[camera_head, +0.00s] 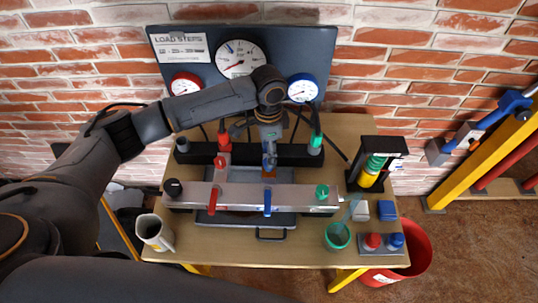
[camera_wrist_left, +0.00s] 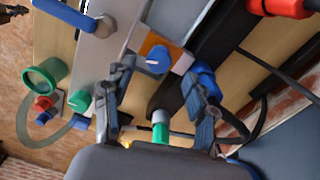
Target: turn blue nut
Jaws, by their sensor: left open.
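In the left wrist view, a blue round fitting (camera_wrist_left: 205,78), which looks like the nut, is at the black bar (camera_wrist_left: 222,38), partly behind one fingertip. A blue knob (camera_wrist_left: 158,60) on an orange plate lies between the fingertips. My left gripper (camera_wrist_left: 162,80) is open, with its fingers apart and nothing visibly held. In the head view my left gripper (camera_head: 269,155) points down at the middle of the bench and hides most of the blue parts. Contact with the blue fitting cannot be told. My right gripper is not in view.
Red (camera_head: 224,139) and green (camera_head: 315,144) fittings flank the gripper on the bar. A metal rail (camera_head: 240,198) with red and blue levers runs in front. Hoses rise to gauges on a dark panel (camera_head: 320,48). A mug (camera_head: 154,231) and green cup (camera_head: 337,237) stand in front.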

